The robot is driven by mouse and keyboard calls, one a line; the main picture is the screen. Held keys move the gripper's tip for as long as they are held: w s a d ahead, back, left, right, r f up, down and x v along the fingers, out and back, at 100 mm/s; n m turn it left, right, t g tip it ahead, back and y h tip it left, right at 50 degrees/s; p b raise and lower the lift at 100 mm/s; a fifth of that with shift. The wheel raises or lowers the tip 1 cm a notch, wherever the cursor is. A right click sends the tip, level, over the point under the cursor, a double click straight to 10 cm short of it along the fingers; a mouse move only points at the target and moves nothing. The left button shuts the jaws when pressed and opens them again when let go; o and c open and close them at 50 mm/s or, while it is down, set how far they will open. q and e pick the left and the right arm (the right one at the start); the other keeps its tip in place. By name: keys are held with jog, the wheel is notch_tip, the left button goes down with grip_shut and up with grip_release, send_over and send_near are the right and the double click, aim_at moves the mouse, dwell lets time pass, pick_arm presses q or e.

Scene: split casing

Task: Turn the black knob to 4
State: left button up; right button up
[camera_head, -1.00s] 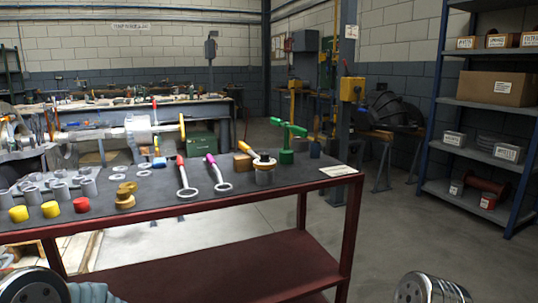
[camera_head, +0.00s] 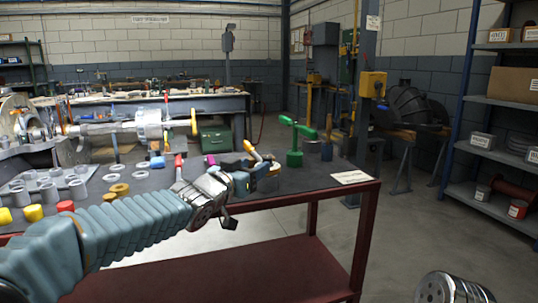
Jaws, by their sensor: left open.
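My left arm reaches in from the lower left over the dark-topped workbench (camera_head: 325,178). My left gripper (camera_head: 262,173) is open, low over the bench and close to an orange-handled tool (camera_head: 252,152). The gripper hides the grey cylinder and ring under that tool, and I cannot tell whether it touches them. I cannot make out a black knob or its number marks in this view. My right gripper is not in view; only a metal part of my own body shows at the bottom right.
A green T-shaped tool (camera_head: 294,145) stands upright right of the gripper. A white label (camera_head: 352,177) lies near the bench's right end. Yellow caps (camera_head: 33,213), a red cap (camera_head: 65,206) and several grey rings lie at the left. Shelves stand far right, with open floor between.

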aim_at(265, 159)
pick_arm(q)
jog(key=p+x, duration=0.2)
jog(key=x, duration=0.6)
jog(key=shift+w, duration=0.1)
jog(key=shift+f, duration=0.1)
